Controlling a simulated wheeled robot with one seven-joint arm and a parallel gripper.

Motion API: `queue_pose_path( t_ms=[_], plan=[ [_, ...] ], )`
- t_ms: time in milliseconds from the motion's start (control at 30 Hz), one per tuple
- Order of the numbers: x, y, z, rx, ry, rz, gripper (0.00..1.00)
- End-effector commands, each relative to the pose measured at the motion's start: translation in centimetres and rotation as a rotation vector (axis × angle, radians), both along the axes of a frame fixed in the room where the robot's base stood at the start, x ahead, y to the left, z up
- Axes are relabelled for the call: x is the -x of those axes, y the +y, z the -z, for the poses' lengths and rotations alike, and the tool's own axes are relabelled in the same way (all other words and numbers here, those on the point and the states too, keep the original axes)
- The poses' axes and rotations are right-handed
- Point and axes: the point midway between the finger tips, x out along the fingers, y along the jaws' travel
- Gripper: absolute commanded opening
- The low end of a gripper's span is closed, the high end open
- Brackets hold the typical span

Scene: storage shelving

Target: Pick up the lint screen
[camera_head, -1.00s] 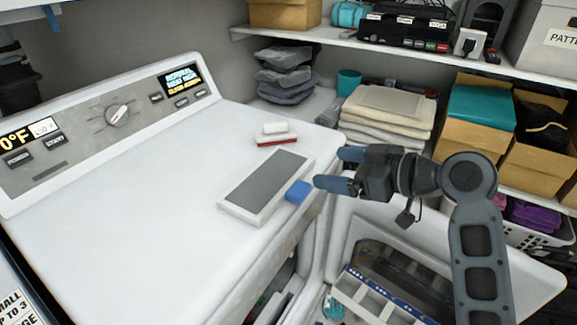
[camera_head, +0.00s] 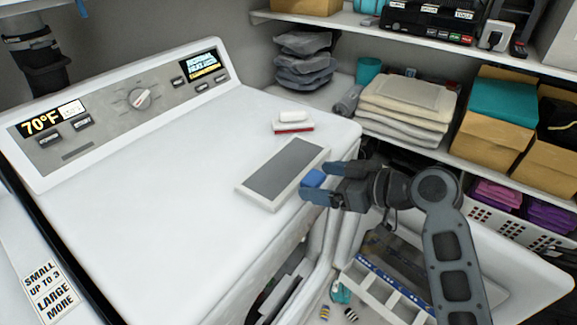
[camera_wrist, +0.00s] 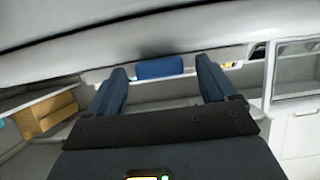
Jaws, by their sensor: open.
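The lint screen (camera_head: 285,174) is a flat white frame with a grey panel and a blue tab (camera_head: 312,179). It lies on the white dryer top near the front edge, the tab facing my gripper. My gripper (camera_head: 324,182) is open at the dryer's front edge, its dark blue fingers at the tab. In the wrist view the tab (camera_wrist: 159,67) shows between and a little beyond the two fingertips. I cannot tell whether a finger touches it. The grey panel is not visible in the wrist view.
A small white and red block (camera_head: 293,122) lies behind the screen on the dryer. Folded towels (camera_head: 408,105) sit on the shelf at right. The dryer's front door (camera_head: 500,265) hangs open below my arm. The dryer top's left side is clear.

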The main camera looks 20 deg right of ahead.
Motion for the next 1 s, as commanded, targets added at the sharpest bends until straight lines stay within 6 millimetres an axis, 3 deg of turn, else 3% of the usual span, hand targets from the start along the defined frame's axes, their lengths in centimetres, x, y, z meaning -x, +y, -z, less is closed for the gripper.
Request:
queue_pose_path(
  t_ms=[133, 800, 1000],
  plan=[
    [0.00, 0.00, 0.01, 0.000, 0.000, 0.000, 0.85],
    [0.03, -0.01, 0.00, 0.000, 0.000, 0.000, 0.21],
    [0.02, -0.02, -0.06, 0.000, -0.001, 0.000, 0.21]
  ],
)
